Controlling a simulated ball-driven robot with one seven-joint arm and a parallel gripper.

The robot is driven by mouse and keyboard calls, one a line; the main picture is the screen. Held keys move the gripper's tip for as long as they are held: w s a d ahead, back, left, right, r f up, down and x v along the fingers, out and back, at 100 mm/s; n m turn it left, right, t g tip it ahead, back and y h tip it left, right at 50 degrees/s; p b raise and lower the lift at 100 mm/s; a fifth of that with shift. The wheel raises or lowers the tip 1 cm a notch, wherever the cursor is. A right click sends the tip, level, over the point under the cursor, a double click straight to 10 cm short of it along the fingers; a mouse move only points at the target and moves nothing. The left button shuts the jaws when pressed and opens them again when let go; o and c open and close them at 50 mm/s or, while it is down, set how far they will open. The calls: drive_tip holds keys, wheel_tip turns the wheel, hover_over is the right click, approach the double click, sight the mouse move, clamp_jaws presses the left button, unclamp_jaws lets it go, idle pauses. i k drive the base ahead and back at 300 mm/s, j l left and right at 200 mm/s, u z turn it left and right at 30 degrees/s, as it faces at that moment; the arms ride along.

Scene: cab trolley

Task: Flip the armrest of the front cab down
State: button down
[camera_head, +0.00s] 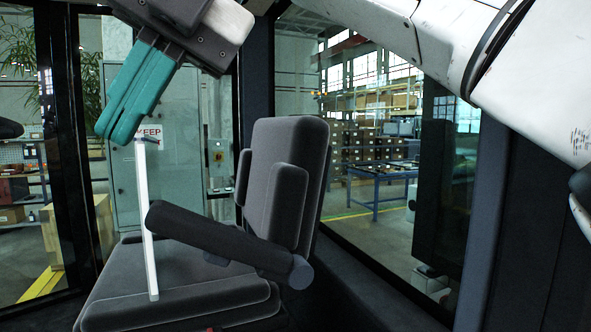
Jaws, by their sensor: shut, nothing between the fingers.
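The dark padded armrest (215,238) is on the near side of the grey cab seat (190,296). It reaches forward from a pivot (301,273) beside the backrest (286,150), lying out over the seat cushion rather than upright along the backrest. Its free front end sits higher in the picture than the pivot. My gripper (119,133), with teal fingers, is at the upper left, above and left of the armrest's free end and apart from it. The fingers are shut together, pointing down, and hold nothing.
A thin white upright bar (147,220) stands below my fingertips, beside the armrest's front end; I cannot tell whether the fingers touch its top. Glass cab windows (370,150) and dark frame posts (260,75) enclose the seat. Open space lies above the armrest.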

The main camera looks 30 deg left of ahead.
sight(220, 243)
drive_tip(key=i+j, duration=0.75)
